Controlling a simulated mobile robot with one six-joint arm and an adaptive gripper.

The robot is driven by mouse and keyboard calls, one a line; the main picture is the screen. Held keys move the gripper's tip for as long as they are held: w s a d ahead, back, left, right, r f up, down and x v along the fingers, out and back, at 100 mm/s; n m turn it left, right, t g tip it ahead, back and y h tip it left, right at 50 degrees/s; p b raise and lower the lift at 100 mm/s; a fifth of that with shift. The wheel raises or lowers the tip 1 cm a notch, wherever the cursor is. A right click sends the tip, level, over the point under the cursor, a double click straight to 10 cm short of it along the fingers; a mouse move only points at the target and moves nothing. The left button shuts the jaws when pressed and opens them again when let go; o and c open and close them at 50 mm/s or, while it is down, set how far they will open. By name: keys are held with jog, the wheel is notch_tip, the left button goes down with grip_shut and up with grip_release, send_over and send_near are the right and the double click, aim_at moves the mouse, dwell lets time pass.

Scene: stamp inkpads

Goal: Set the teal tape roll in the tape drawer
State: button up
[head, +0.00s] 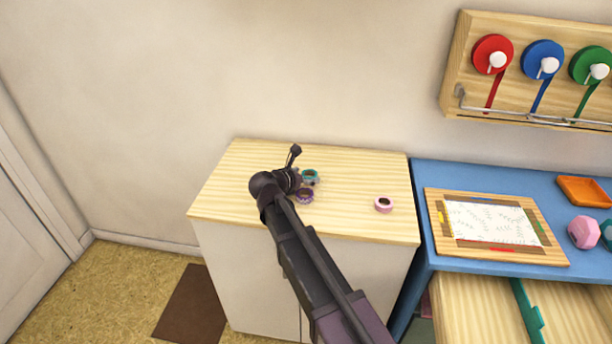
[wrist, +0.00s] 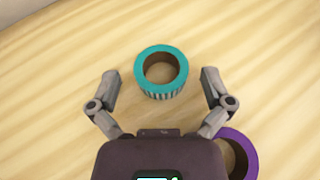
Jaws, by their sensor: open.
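The teal tape roll (wrist: 161,91) lies flat on the light wood cabinet top, with a striped side and a brown inner core. It also shows in the head view (head: 310,175), partly behind my gripper. My gripper (wrist: 160,82) is open, with one finger on each side of the teal roll and a gap on both sides. In the head view my gripper (head: 304,180) is low over the cabinet top. A drawer (head: 480,310) with a teal piece on its front part stands open below the blue table; I cannot tell whether it is the tape drawer.
A purple tape roll (wrist: 240,155) lies close by at the lower right of the wrist view. A pink tape roll (head: 384,204) lies further right on the cabinet top (head: 240,200). The blue table (head: 420,180) holds a framed board (head: 555,252), an orange tray (head: 584,192) and a pink object (head: 582,232).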

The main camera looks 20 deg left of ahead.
jog(key=p+v, duration=0.4)
jog(key=v, duration=0.8)
jog(key=shift+d, duration=0.1)
